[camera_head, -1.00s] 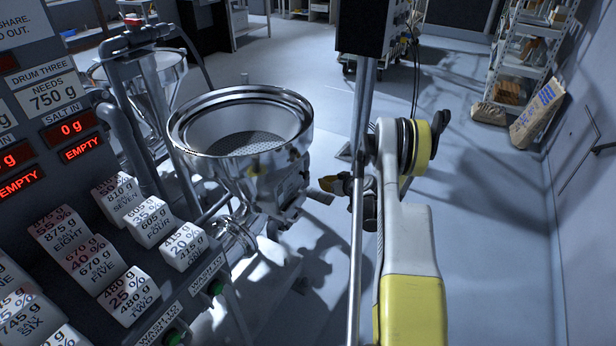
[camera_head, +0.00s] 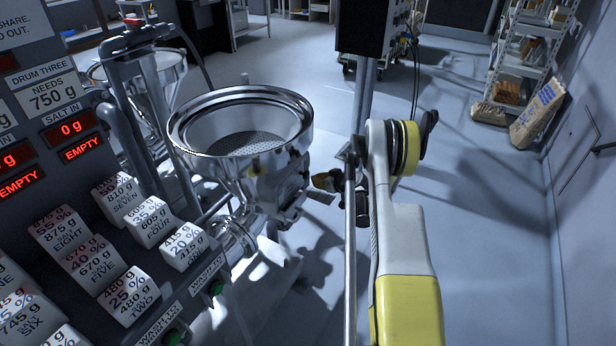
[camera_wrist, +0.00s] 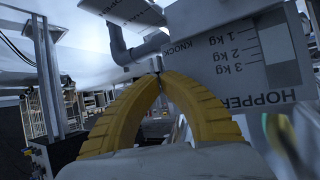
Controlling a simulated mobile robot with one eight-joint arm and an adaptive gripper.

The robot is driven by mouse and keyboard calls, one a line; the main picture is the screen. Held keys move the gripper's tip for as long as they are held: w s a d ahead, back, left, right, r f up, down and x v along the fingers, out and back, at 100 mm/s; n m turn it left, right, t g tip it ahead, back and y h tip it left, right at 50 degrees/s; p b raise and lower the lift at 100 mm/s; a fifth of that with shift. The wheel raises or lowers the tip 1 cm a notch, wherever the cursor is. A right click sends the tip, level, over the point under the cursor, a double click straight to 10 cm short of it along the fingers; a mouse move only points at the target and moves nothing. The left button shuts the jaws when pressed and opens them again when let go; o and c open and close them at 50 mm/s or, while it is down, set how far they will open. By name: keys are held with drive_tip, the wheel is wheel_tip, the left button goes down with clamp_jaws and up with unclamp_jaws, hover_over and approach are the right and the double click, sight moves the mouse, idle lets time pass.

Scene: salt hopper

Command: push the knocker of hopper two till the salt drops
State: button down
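The near metal hopper (camera_head: 240,130) stands upright, its bowl empty down to a perforated screen. In the wrist view a grey plate (camera_wrist: 225,75) reads "HOPPER" with a kg scale; its number is hidden. A grey bent bar (camera_wrist: 148,47) beside the word "KNOCK" looks like the knocker. My gripper (camera_wrist: 160,76) has its yellow fingers shut together at the tips, with nothing seen between them. The tips appear just below the bar; I cannot tell whether they touch. In the head view my gripper (camera_head: 325,181) is partly hidden, right of the hopper.
A panel with white weight blocks (camera_head: 126,294) fills the left. Its red displays (camera_head: 83,148) read "0 g" and "EMPTY". Another hopper (camera_head: 160,75) stands behind. A vertical metal post (camera_head: 350,260) runs close beside my arm. Open floor lies to the right, with sacks (camera_head: 538,115) farther back.

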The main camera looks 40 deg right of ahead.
drive_tip(key=shift+w, duration=0.2)
idle(0.7)
drive_tip(key=shift+w+a, duration=0.15)
drive_tip(key=shift+w, duration=0.1)
drive_tip(key=shift+w+a, duration=0.35)
drive_tip(key=shift+w, duration=0.4)
idle(0.9)
idle(0.4)
drive_tip(key=shift+s+d, duration=0.25)
drive_tip(key=shift+s, duration=0.35)
drive_tip(key=shift+s+d, duration=0.25)
drive_tip(key=shift+s, duration=0.3)
drive_tip(key=s, duration=0.1)
drive_tip(key=s+d, duration=0.1)
drive_tip(key=s, duration=0.1)
drive_tip(key=s+d, duration=0.1)
drive_tip(key=shift+s, duration=0.35)
idle(0.4)
